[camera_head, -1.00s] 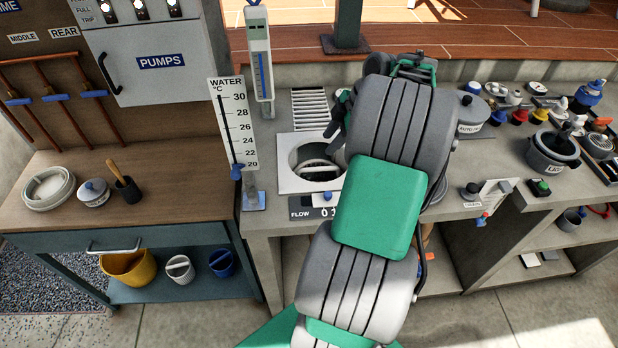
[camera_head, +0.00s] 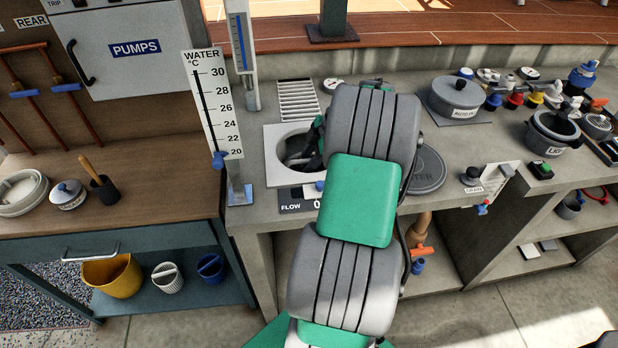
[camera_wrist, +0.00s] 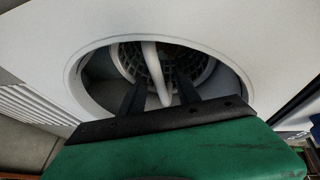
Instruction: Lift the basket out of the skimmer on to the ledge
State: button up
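The skimmer (camera_head: 274,172) is a white square plate with a round opening, set in the concrete ledge (camera_head: 445,205). In the wrist view, the basket (camera_wrist: 128,62) is a dark grid down inside the opening, with a pale arched handle (camera_wrist: 153,62). My gripper (camera_wrist: 160,92) reaches into the opening, its two dark fingers apart, one on each side of the handle. A gap shows between each finger and the handle. In the head view my arm hides the right part of the skimmer, and the basket cannot be made out behind the gripper.
A slatted grate (camera_head: 297,100) lies behind the skimmer. A thermometer board (camera_head: 212,105) stands at its left, and a flow display (camera_head: 292,203) sits in front. A round grey lid (camera_head: 430,170) lies to the right of my arm. A lidded pot (camera_head: 457,97) stands farther right.

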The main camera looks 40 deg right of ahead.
jog(key=shift+w+a+f, duration=0.1)
jog(key=shift+w+f, duration=0.05)
jog(key=shift+f, duration=0.2)
jog(key=shift+c, duration=0.6)
grip_shut()
dwell(0.6)
